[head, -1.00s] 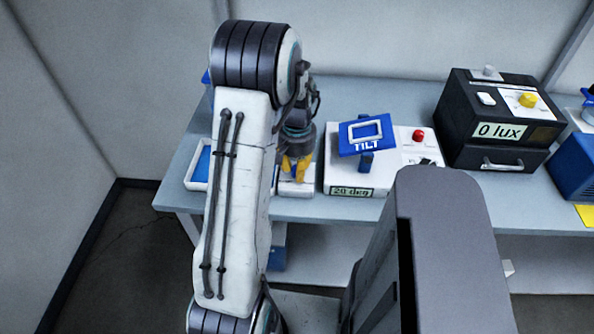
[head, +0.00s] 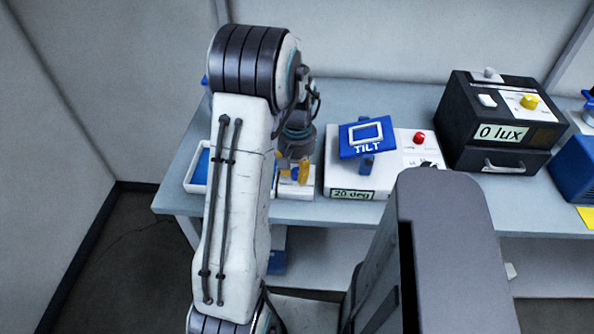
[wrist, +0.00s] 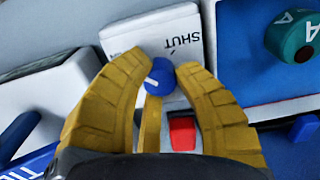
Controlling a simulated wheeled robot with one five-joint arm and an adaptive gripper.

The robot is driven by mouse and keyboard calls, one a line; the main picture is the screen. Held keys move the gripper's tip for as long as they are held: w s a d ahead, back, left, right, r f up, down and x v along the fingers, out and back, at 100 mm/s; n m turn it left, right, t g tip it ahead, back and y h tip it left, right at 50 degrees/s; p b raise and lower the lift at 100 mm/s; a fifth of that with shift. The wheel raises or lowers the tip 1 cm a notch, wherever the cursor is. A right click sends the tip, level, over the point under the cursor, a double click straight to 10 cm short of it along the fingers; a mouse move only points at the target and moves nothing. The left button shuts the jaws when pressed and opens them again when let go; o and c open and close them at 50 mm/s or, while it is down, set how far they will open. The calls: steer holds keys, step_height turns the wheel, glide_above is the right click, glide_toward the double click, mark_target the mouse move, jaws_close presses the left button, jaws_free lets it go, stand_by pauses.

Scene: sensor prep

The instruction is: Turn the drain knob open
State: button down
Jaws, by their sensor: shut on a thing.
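The drain knob is a small blue round knob (wrist: 160,78) with a white line on its face. It stands on a white block (wrist: 152,38) with the printed word SHUT, upside down in the wrist view. The white line lies slanted and does not point straight at that word. My gripper (wrist: 167,72) has its yellow fingers closed on both sides of the knob. In the head view my gripper (head: 293,173) is low over the white block (head: 298,193) at the bench's front edge. The OPEN mark cannot be read; the fingers may cover part of the block.
A white tray with blue inside (head: 199,172) is left of the block. Close on the right stands the tilt unit (head: 352,194) with its blue TILT plate (head: 363,139) and red knob (head: 419,137). A black lux box (head: 503,120) is farther right. The bench behind is clear.

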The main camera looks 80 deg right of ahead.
mark_target(297, 171)
steer(key=c, duration=0.9)
jaws_free()
step_height(297, 171, up, 12)
stand_by(0.7)
